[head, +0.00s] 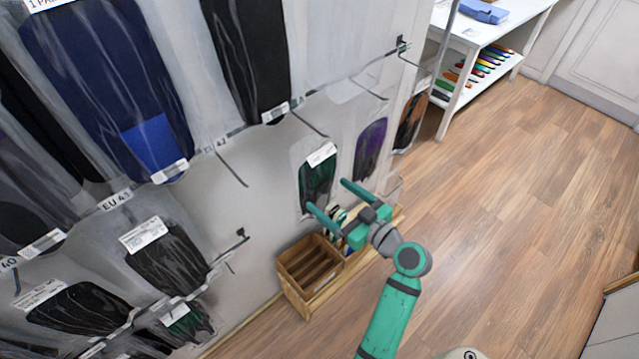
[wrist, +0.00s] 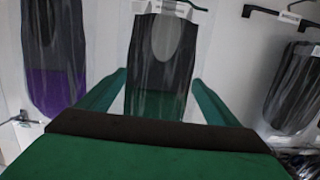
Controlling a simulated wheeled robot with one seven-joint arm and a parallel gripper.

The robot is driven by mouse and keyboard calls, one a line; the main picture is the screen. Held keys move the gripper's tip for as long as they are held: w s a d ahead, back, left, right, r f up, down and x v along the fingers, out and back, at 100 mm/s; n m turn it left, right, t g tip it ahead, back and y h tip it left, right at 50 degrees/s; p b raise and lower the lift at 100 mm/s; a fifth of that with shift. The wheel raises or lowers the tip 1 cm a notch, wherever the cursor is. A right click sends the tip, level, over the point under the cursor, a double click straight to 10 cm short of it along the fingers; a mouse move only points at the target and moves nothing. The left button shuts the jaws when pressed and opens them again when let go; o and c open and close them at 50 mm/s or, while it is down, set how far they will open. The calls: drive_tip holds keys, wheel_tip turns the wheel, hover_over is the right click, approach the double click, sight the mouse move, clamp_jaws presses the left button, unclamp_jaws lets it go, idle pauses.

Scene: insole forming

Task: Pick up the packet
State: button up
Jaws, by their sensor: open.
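A clear packet with a dark and green insole (head: 317,180) hangs on the wall rack, with a white label at its top. It also shows in the wrist view (wrist: 160,65), straight ahead between the fingers. My gripper (head: 326,193) is open, its two teal fingers pointing at the packet's lower part, one on each side of it. In the wrist view the fingers (wrist: 160,95) stand apart to the left and right of the packet. I cannot tell whether either finger touches it. The packet's lower end is hidden behind my gripper in the wrist view.
A packet with a purple insole (head: 371,148) hangs close beside, to the right in the head view. A wooden crate (head: 312,270) stands below my gripper. Empty hooks (head: 233,168) jut from the wall. The wooden floor (head: 520,200) at right is clear.

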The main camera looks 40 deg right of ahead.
drive_tip(key=shift+w+f, duration=0.15)
drive_tip(key=shift+w, duration=0.95)
drive_tip(key=shift+a, duration=0.1)
drive_tip(key=c, duration=1.2)
